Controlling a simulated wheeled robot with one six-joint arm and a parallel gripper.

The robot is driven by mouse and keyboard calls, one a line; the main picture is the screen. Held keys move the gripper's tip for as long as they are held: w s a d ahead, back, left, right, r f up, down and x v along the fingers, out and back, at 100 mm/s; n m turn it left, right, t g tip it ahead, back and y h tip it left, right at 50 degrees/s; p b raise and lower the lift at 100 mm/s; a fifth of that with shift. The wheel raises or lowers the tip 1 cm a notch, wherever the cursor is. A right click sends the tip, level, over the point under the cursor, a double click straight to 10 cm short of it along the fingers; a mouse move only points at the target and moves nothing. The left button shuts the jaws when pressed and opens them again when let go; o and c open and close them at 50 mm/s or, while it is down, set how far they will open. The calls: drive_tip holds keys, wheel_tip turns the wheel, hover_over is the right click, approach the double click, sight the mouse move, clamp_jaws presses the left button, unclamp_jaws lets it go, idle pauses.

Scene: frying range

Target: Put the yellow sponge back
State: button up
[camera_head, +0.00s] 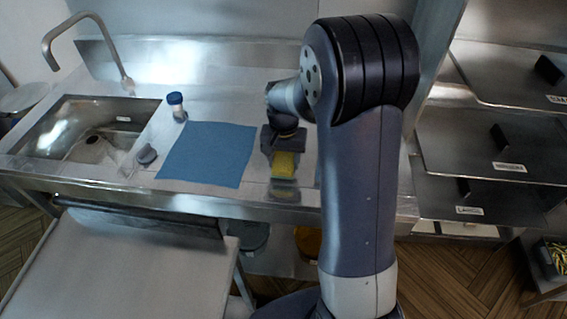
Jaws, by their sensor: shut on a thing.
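The yellow sponge (285,165) shows below my gripper (284,150), over the steel counter to the right of the blue mat. It has a yellow face and a greenish lower edge. My gripper points down and is shut on the sponge. My wrist and the dark gripper body hide its upper part. I cannot tell whether the sponge touches the counter or hangs just above it.
A blue mat (207,153) lies on the counter (225,108). A blue-capped bottle (177,107) and a small grey object (146,155) stand left of it, near the sink (85,135). Labelled shelves (490,145) are at right. A pale cart top (115,270) is in front.

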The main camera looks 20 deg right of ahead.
sight(284, 159)
drive_tip(key=shift+f, duration=1.15)
drive_tip(key=shift+f, duration=0.15)
drive_tip(key=o, duration=0.9)
wheel_tip(284, 159, up, 12)
drive_tip(key=shift+r+b, duration=0.2)
drive_tip(key=shift+b, duration=0.1)
